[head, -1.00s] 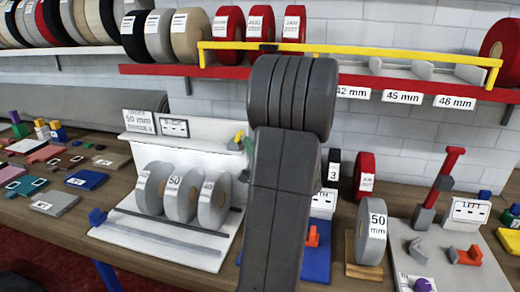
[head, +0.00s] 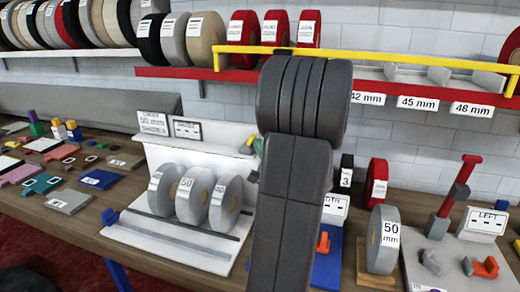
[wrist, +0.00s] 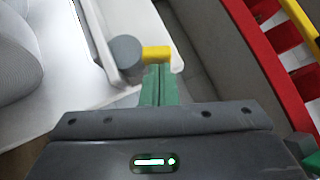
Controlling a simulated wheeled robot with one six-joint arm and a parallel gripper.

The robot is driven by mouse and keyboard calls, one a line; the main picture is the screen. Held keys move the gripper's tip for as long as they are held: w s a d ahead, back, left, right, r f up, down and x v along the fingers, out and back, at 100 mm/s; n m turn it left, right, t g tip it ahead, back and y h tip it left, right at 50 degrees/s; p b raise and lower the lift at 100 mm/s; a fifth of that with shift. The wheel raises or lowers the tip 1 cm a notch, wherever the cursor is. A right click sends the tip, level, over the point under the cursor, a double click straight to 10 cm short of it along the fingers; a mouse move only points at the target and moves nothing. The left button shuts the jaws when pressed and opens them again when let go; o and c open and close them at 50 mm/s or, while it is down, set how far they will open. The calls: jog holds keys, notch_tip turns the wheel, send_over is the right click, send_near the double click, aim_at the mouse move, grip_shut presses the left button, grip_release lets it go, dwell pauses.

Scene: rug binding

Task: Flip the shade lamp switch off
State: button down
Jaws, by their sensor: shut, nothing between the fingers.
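The white shade stand (head: 205,132) stands on the bench behind three grey rolls (head: 190,195), with a 50 mm shades sign (head: 152,122) and a panel with dark slots (head: 187,130). My gripper (wrist: 158,70) has green fingers, closed together and empty, beside the stand's white edge in the wrist view. A small yellow block (wrist: 156,53) shows right at the fingertips; I cannot tell whether it is the switch or whether they touch. A grey cylinder (wrist: 125,55) sits just left of it. In the head view my arm hides most of the gripper, and no lamp switch is clearly readable.
A red shelf (head: 200,72) with a yellow rail (head: 390,58) runs above the bench. Right of my arm are a grey 50 mm roll (head: 383,238), a red lever (head: 462,180) and a panel marked LEFT (head: 484,222). Flat sample pieces (head: 70,200) cover the left bench.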

jog(key=shift+r, duration=0.15)
jog(key=n+g, duration=0.1)
jog(key=a+r+n+g, duration=0.1)
jog(key=n, duration=0.1)
jog(key=a+r+n+g+h, duration=0.1)
jog(key=g, duration=0.1)
jog(key=shift+w+r+n, duration=0.15)
jog(key=shift+w+n, duration=0.1)
jog(key=shift+n, duration=0.15)
jog(key=shift+d+f+h, duration=0.15)
jog(key=shift+f+h, duration=0.05)
jog(key=shift+h, duration=0.1)
jog(key=shift+d+r, duration=0.1)
jog(key=shift+s+d+r, duration=0.1)
jog(key=shift+d+r, duration=0.1)
jog(key=shift+d, duration=0.05)
jog(key=b, duration=0.2)
send_near(252, 138)
jog(key=s+d+r, duration=0.2)
jog(key=d+r, duration=0.1)
jog(key=d, duration=0.1)
jog(key=shift+w+a, duration=0.1)
jog(key=shift+a, duration=0.05)
